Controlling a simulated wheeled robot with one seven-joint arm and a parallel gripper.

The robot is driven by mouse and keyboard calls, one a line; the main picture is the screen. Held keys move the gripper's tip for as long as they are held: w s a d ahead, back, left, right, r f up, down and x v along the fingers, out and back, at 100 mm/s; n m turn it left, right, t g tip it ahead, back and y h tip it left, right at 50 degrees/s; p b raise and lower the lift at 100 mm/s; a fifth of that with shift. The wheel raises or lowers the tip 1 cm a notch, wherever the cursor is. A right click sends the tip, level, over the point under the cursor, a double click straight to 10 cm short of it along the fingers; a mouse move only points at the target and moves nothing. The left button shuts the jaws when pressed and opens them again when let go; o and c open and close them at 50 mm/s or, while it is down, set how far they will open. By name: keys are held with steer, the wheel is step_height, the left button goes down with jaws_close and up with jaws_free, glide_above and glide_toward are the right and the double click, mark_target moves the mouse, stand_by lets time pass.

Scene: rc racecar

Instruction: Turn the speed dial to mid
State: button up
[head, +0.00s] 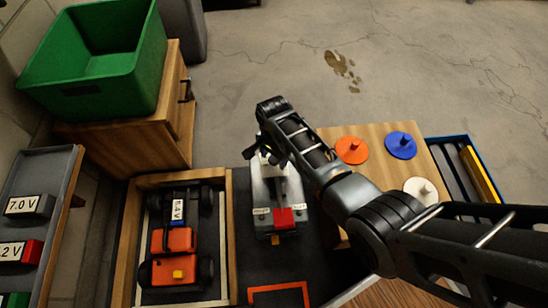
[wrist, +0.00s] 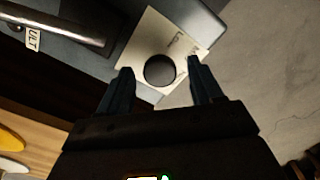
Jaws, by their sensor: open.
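The speed dial (wrist: 160,70) is a round dark knob on a pale labelled plate (wrist: 150,34) in the wrist view. The print on the plate is too blurred to read, and I cannot tell the dial's setting. My gripper (wrist: 160,80) is open, with one finger on each side of the dial in the picture. I cannot tell whether the fingers touch it. In the head view my gripper (head: 262,158) is over the far end of a grey device (head: 268,190) with a red block (head: 284,218) on it. The dial is hidden there by my gripper.
A red-orange car (head: 178,243) with a labelled battery sits in a wooden-framed bay left of the device. Orange, blue and white knobbed discs (head: 351,150) lie on a wooden top to the right. A green bin (head: 100,60) stands on a cabinet at the back left.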

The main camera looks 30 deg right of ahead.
steer(key=c, duration=1.1)
steer(key=shift+o, duration=0.2)
steer(key=m+p, duration=0.2)
steer(key=m, duration=0.1)
steer(key=shift+m, duration=0.4)
steer(key=m+p, duration=0.1)
steer(key=m, duration=0.3)
steer(key=shift+m+p, duration=0.4)
steer(key=shift+f, duration=0.1)
